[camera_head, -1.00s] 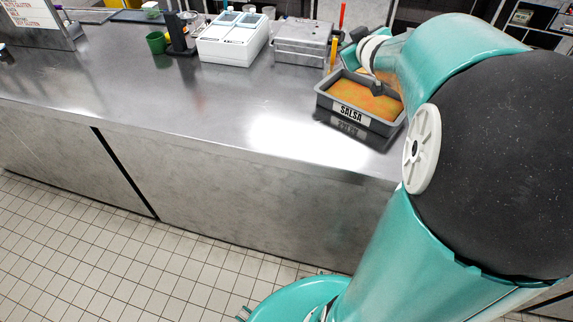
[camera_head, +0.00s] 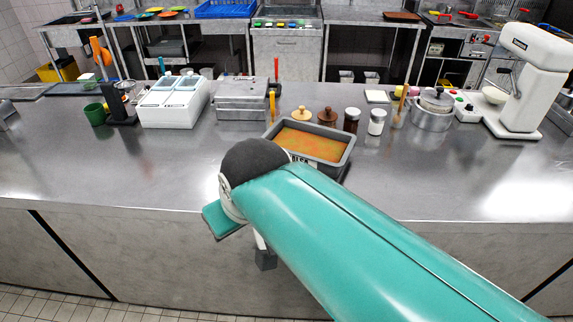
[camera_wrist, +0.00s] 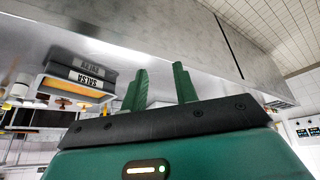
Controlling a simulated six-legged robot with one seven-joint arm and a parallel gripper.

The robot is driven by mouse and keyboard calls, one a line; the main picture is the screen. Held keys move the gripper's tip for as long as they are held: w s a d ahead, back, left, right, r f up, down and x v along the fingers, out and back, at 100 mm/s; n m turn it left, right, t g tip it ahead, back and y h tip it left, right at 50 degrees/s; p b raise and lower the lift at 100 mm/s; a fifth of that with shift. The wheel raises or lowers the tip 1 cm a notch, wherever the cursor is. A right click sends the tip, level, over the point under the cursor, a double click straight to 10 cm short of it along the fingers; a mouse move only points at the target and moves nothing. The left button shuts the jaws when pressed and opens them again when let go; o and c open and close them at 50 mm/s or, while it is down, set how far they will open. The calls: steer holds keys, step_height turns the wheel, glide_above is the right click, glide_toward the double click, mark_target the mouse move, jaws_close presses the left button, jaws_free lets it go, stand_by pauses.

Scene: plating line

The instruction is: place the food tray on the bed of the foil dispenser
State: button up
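A grey food tray (camera_head: 345,158) filled with orange salsa sits on the steel counter, in front of several jars. Its front, labelled SALSA, is partly behind my arm. It shows upside down in the wrist view (camera_wrist: 55,72), at the left. A low steel box (camera_head: 241,92) with a flat top stands behind and left of the tray; I cannot tell for sure that it is the foil dispenser. My gripper (camera_wrist: 162,88) is open, its two green fingers apart with nothing between them. It is clear of the tray; in the head view my arm hides its fingers.
A white two-part box (camera_head: 175,105), a green cup (camera_head: 95,114) and a dark stand stand left of the steel box. A pot (camera_head: 433,110) and a white mixer (camera_head: 527,80) stand at the right. The counter's front left (camera_head: 130,170) is bare.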

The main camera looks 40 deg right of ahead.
steer(key=w+d+r+n+g, duration=0.2)
steer(key=w+d+n, duration=0.1)
steer(key=w+d, duration=1.05)
steer(key=w+d+f+n+y, duration=0.1)
steer(key=w+d+f, duration=0.1)
steer(key=d, duration=0.9)
steer(key=w+d+f+n+y, duration=0.1)
steer(key=w+d+f, duration=0.1)
steer(key=d, duration=0.9)
glide_toward(300, 150)
steer(key=shift+t, duration=0.3)
steer(key=a+f, duration=0.1)
steer(key=f, duration=0.1)
steer(key=a+f, duration=0.2)
steer(key=s+a+f, duration=0.1)
steer(key=f, duration=0.1)
steer(key=shift+a, duration=0.3)
steer(key=shift+c, duration=0.2)
jaws_close()
steer(key=shift+w+r, duration=0.1)
